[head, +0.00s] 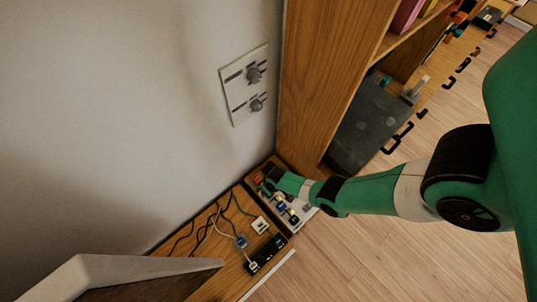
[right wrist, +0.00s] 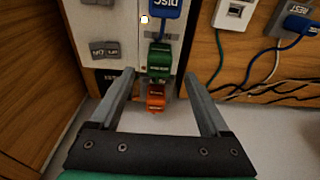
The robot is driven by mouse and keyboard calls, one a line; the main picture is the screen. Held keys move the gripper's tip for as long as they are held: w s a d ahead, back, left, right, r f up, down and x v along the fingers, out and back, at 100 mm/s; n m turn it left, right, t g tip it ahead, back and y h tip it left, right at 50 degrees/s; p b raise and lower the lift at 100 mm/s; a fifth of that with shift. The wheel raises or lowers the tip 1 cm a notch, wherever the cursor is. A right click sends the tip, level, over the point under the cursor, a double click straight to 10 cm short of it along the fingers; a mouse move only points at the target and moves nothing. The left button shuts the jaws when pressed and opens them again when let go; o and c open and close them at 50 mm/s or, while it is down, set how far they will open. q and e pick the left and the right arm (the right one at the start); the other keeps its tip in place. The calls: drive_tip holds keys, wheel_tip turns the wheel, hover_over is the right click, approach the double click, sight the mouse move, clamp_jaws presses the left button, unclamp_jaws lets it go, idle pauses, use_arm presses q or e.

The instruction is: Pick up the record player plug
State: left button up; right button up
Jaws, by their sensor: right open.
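In the right wrist view a green plug (right wrist: 158,62) with small lettering, too small to read surely, stands in a pale socket strip (right wrist: 108,22). An orange plug (right wrist: 155,98) sits just nearer. A blue plug (right wrist: 165,8) marked DISC is farther along. I cannot tell for certain which is the record player plug. My right gripper (right wrist: 160,75) is open, with its fingertips on either side of the green plug and apart from it; the orange plug also lies between the fingers. In the head view my right gripper (head: 277,182) reaches the strip's far end. My left gripper is out of view.
Grey switches (right wrist: 104,50) sit beside the plugs. A white plug (right wrist: 234,12), another blue plug (right wrist: 297,27) and loose cables (right wrist: 270,85) lie right. A wooden bookcase (head: 325,80) stands close by the strip.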

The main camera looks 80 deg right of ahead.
drive_tip(key=f+b, duration=0.4)
drive_tip(key=f, duration=0.1)
drive_tip(key=shift+w+d+f, duration=0.2)
drive_tip(key=shift+f, duration=0.1)
drive_tip(key=shift+r, duration=0.1)
clamp_jaws()
